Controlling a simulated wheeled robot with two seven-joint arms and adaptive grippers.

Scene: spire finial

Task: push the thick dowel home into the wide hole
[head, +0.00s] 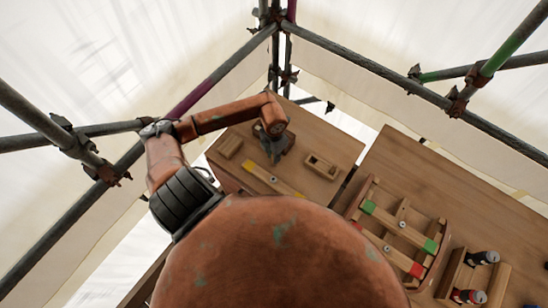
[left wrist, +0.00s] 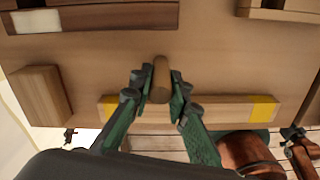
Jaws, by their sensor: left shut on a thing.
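My left gripper (head: 275,155) reaches down over the wooden table on the left in the head view. In the left wrist view the green fingers of my left gripper (left wrist: 156,92) are shut on a short, thick brown dowel (left wrist: 161,78). I cannot tell whether the dowel touches the bar or stands in a hole. The wide hole is not clearly visible. My right gripper is not in view.
A plain wooden block (left wrist: 42,92) lies left of the gripper. A small slotted wooden box (head: 321,167) sits to the right on the same table. A second table holds a frame with red and green marked bars (head: 400,230) and dark cylinders (head: 483,258). Scaffold poles surround the tables.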

